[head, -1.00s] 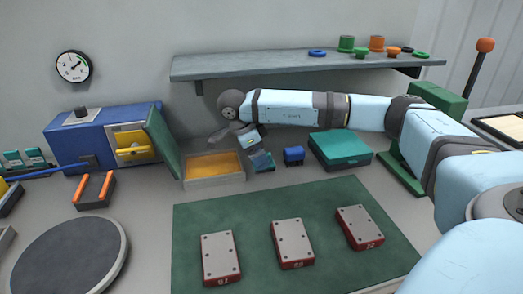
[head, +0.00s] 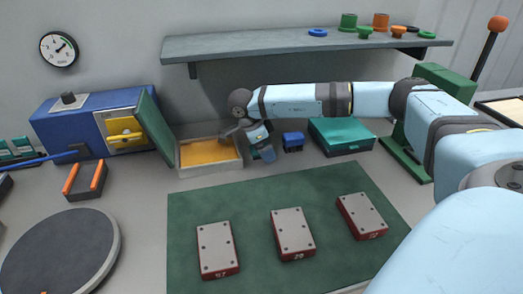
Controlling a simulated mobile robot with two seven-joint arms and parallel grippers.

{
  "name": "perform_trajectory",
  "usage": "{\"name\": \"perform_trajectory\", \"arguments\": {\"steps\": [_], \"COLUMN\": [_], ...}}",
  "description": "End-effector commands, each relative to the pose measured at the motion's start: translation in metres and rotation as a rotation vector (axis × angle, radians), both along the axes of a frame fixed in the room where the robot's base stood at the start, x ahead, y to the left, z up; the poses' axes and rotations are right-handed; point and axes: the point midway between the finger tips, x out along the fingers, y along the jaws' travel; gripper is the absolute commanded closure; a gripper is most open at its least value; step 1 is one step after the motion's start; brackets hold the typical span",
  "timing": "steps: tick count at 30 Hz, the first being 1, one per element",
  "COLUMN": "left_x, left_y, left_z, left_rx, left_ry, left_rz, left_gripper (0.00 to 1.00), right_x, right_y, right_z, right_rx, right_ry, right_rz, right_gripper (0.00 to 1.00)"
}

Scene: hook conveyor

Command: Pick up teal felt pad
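A small teal piece (head: 266,153), which looks like the teal felt pad, is on the grey bench between the open box and a small blue block. It is partly hidden by my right gripper (head: 261,142). My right arm reaches in from the right, and the gripper points down just above or at the pad. The fingers are too small and covered to show whether they are open or touching the pad. My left gripper is out of the head view.
The box with an orange-yellow inside (head: 184,166) stands left of the gripper. The blue block (head: 293,141) and a teal case (head: 341,136) are to the right. A shelf (head: 300,46) runs above. A green mat (head: 250,205) with three red-sided plates lies in front.

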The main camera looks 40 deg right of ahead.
Motion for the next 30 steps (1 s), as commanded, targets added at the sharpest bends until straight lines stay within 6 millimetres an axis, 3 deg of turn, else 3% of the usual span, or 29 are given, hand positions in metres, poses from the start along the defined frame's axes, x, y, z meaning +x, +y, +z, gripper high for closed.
{"name": "perform_trajectory", "arguments": {"steps": [6, 13, 23, 30], "left_x": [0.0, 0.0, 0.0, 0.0], "left_y": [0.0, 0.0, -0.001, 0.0], "left_z": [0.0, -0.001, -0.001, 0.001], "left_rx": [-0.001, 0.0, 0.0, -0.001], "left_ry": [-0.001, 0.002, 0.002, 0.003], "left_rz": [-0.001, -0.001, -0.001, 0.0], "left_gripper": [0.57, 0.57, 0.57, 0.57], "right_x": [0.0, 0.0, 0.0, 0.0], "right_y": [0.0, 0.0, 0.0, 0.0], "right_z": [0.0, 0.0, 0.002, 0.022], "right_rx": [0.0, 0.001, 0.0, 0.001], "right_ry": [0.0, 0.0, -0.001, -0.002], "right_rz": [0.0, 0.0, 0.0, 0.002], "right_gripper": [0.17, 0.7, 0.7, 0.7]}}
